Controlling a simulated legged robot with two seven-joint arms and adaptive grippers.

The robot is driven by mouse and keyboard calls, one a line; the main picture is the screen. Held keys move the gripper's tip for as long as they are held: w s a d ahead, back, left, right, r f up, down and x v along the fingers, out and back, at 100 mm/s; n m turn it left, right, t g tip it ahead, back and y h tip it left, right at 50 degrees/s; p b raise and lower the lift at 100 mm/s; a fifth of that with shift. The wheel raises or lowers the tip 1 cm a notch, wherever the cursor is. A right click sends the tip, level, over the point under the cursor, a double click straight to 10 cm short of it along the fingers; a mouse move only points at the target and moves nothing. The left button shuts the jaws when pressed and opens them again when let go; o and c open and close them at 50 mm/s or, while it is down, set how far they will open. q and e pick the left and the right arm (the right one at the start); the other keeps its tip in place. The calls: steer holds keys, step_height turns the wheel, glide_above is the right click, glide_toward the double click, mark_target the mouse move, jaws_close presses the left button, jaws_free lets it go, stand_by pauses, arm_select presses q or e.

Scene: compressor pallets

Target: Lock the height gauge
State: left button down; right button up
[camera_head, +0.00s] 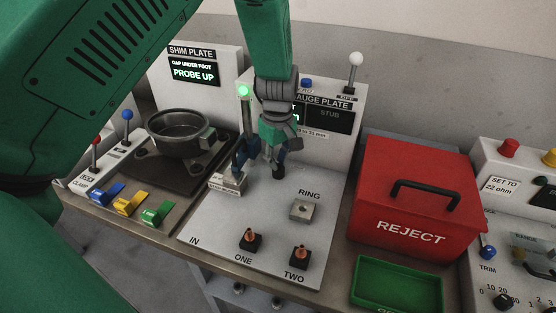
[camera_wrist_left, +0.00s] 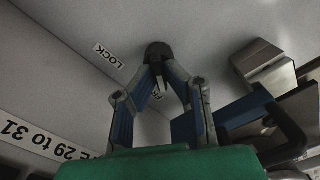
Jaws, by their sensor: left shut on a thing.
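My left gripper (camera_head: 278,164) reaches down over the grey gauge plate (camera_head: 215,240), and its fingers are closed around a dark knob (camera_wrist_left: 158,50). In the left wrist view, the two fingertips (camera_wrist_left: 158,64) meet at this knob, beside a LOCK label (camera_wrist_left: 109,57). The height gauge, a post with a blue arm (camera_head: 240,160), stands just left of the gripper; the blue arm also shows in the wrist view (camera_wrist_left: 262,104). A metal block (camera_head: 228,181) sits by its foot. The gripper hides part of the panel behind. My right gripper is not in view.
A green lamp (camera_head: 243,91) is lit on the gauge panel. A ring block (camera_head: 304,209) and two pegged stands, ONE (camera_head: 250,241) and TWO (camera_head: 300,257), stand in front. A red REJECT box (camera_head: 415,205) and green tray (camera_head: 398,287) are right; a pot (camera_head: 178,132) is left.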

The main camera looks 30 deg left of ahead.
arm_select(q)
steer(key=shift+s+d, duration=0.1)
steer(key=shift+d, duration=0.35)
steer(key=shift+a, duration=0.15)
